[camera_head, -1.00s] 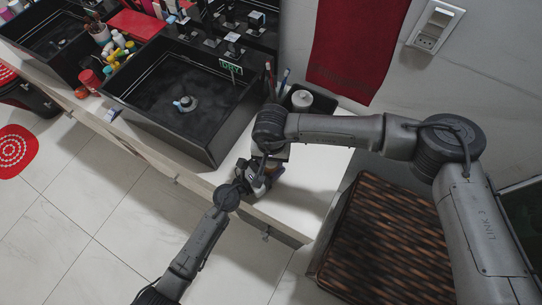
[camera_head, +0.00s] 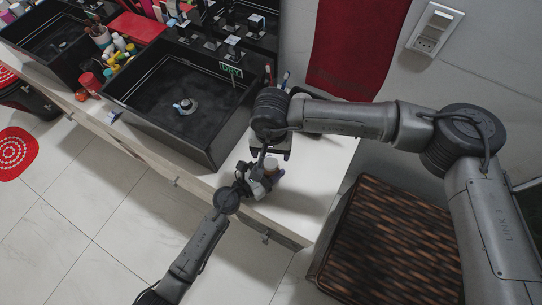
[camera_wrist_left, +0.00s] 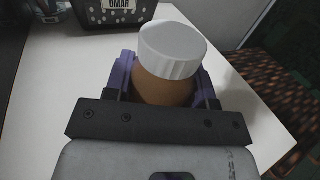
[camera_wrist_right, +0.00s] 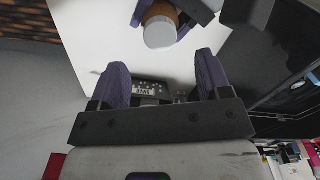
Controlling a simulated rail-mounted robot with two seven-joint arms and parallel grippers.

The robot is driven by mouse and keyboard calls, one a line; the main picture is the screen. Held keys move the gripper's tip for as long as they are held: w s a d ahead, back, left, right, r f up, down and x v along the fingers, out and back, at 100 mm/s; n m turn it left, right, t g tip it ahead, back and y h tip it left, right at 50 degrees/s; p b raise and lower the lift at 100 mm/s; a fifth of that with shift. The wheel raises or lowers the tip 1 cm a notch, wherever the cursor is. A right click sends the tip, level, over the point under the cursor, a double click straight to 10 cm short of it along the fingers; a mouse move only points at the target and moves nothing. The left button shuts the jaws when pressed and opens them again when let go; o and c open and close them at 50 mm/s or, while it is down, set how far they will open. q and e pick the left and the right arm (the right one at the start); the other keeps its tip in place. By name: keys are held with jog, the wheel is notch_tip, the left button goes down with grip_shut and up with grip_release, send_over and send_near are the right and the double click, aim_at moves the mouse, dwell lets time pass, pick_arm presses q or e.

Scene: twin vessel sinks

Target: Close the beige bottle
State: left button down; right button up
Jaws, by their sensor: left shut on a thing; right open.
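The beige bottle (camera_wrist_left: 165,88) stands upright in the left wrist view, with a ridged white cap (camera_wrist_left: 172,50) on its mouth. I cannot tell how tightly the cap sits. In the head view, the capped bottle (camera_head: 271,166) is over the white counter's front right part. My left gripper (camera_head: 266,177) is shut on the bottle's body, purple fingers on either side. My right gripper (camera_head: 270,150) is open and empty, just behind and apart from the bottle. In the right wrist view, the bottle's cap (camera_wrist_right: 159,32) shows beyond the open purple fingers (camera_wrist_right: 157,80).
A black vessel sink (camera_head: 180,105) stands left of the bottle. A black holder labelled OMAR (camera_wrist_left: 118,12) stands behind it. The white counter (camera_head: 300,205) is clear to the right. A red towel (camera_head: 355,45) hangs on the wall. A dark woven hamper (camera_head: 385,240) stands right of the counter.

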notch_tip(320, 180, up, 6)
dwell(0.4)
pick_arm(q)
jog(key=shift+c, duration=1.9)
grip_release()
jog(key=v, duration=1.4)
jog(key=shift+b, duration=0.3)
pick_arm(e)
jog(key=shift+f, duration=0.25)
pick_arm(q)
jog(key=shift+w, duration=0.1)
